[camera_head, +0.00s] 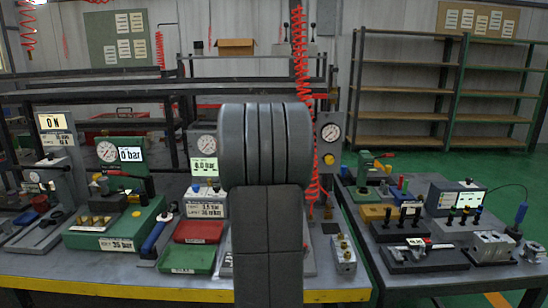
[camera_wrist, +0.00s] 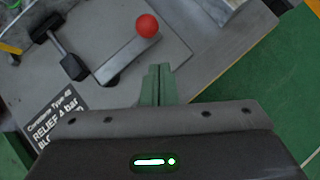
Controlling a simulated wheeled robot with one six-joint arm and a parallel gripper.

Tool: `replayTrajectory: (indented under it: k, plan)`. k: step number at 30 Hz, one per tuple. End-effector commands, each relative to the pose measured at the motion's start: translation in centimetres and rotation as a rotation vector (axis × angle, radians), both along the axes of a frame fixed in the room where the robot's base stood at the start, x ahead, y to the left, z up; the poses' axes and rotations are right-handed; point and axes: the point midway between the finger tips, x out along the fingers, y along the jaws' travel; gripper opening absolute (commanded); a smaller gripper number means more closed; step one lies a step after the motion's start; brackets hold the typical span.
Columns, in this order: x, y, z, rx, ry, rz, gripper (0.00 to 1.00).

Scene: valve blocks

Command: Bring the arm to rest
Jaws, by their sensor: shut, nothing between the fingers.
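My gripper (camera_wrist: 158,84) shows in the wrist view at the lower middle. Its two green fingers are together, with nothing between them. It is above or beside a grey plate with a lever that ends in a red ball (camera_wrist: 147,26); I cannot tell the exact gap. In the head view my grey arm links stand upright in the middle and hide part of the bench (camera_head: 130,285). The gripper itself does not show in the head view.
The bench holds a green valve block (camera_head: 115,232), a red tray (camera_head: 199,231) and a green tray (camera_head: 187,258). A second table (camera_head: 400,268) with several fixtures stands at right. A red coiled hose (camera_head: 300,60) hangs behind my arm. Green floor (camera_head: 350,298) shows between the tables.

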Motion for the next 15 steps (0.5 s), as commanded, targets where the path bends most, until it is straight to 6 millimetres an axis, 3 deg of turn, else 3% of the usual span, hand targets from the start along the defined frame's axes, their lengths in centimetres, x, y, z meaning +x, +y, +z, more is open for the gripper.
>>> replayTrajectory:
  k: [15]
  plan:
    - [-1.5, 3.4, 0.6, -0.004, 0.001, -0.417, 0.00]
